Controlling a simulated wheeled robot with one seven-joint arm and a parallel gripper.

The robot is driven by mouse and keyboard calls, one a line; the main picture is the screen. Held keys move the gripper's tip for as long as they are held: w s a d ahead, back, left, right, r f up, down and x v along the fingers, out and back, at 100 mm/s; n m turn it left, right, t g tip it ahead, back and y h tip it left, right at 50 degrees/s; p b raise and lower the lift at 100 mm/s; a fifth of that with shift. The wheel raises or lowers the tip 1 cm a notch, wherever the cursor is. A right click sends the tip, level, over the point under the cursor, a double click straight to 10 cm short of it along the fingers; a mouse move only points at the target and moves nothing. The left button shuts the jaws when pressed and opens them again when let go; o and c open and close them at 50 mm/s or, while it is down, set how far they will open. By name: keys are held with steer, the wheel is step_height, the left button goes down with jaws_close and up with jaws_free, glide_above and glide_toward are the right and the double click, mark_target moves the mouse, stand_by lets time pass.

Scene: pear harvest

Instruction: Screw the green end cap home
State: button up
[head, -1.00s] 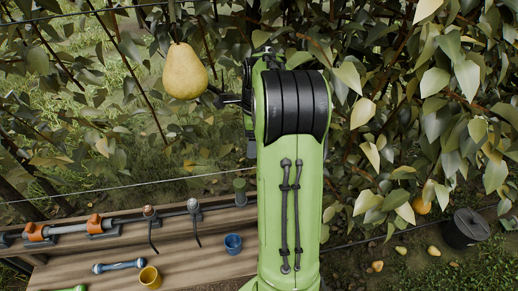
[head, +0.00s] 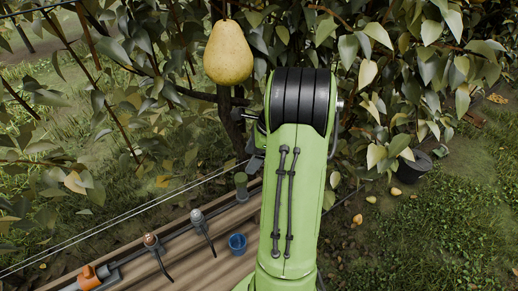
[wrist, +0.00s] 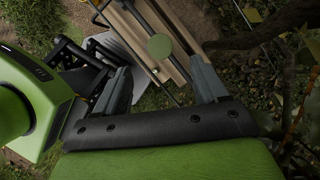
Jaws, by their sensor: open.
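The green end cap (head: 241,179) is a short, dull green cylinder at the far right end of the grey pipe line on the wooden bench. In the wrist view the cap (wrist: 159,46) is a round green disc, seen end-on beyond the fingertips, with a gap to both fingers. My gripper (wrist: 160,68) is open and empty, with the cap lying between its fingers in the picture. In the head view my green arm hides most of the gripper. How far the cap is screwed on cannot be told.
The wooden bench (head: 213,268) carries a blue cup (head: 237,244), two valves with dark levers (head: 202,226) and an orange clamp (head: 92,277). A large pear (head: 228,53) hangs beside my arm. Branches crowd the back right; a dark bucket (head: 413,166) stands on the grass.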

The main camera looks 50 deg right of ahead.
mark_target(240, 177)
steer(key=b+x, duration=0.3)
steer(key=x, duration=0.6)
steer(key=shift+s+d, duration=0.1)
